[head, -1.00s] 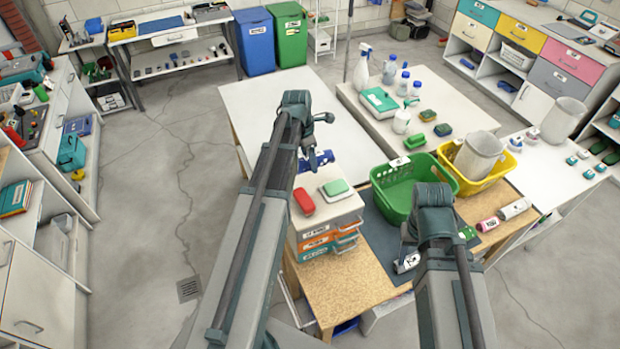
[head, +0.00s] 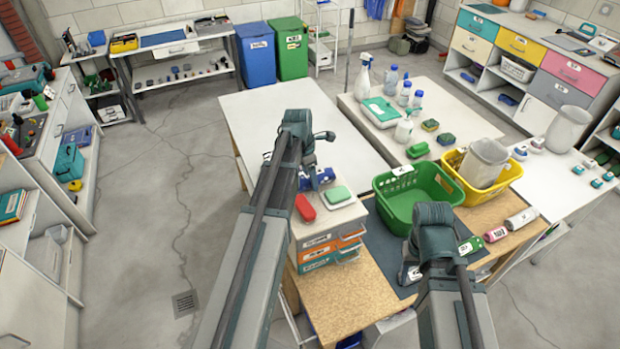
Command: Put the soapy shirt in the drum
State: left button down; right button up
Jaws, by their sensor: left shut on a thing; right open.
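My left gripper (head: 318,160) is over the far side of the drawer stack, its fingers mostly hidden by my arm. It is shut on what appears to be a blue labelled bundle (head: 320,178) just below it; whether this is the soapy shirt I cannot tell. My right gripper (head: 410,273) is open and empty above the dark mat, in front of the green basket (head: 405,212). I cannot tell which thing is the drum.
A red item (head: 305,207) and a green-topped box (head: 338,195) lie on the drawer stack (head: 330,245). Labelled rolls (head: 497,234) lie right of the mat (head: 378,245). Bottles (head: 404,94) and sponges stand behind the baskets. The white table (head: 290,105) at back left is clear.

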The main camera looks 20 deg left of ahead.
aim_at(305, 178)
pick_arm(q)
jog(key=shift+f, duration=0.2)
grip_release()
jog(key=shift+r, duration=0.15)
notch_tip(305, 178, up, 12)
jog(key=s+a+p, duration=0.1)
jog(key=p, duration=1.1)
jog(key=shift+s, duration=0.2)
jog(key=shift+a, duration=0.1)
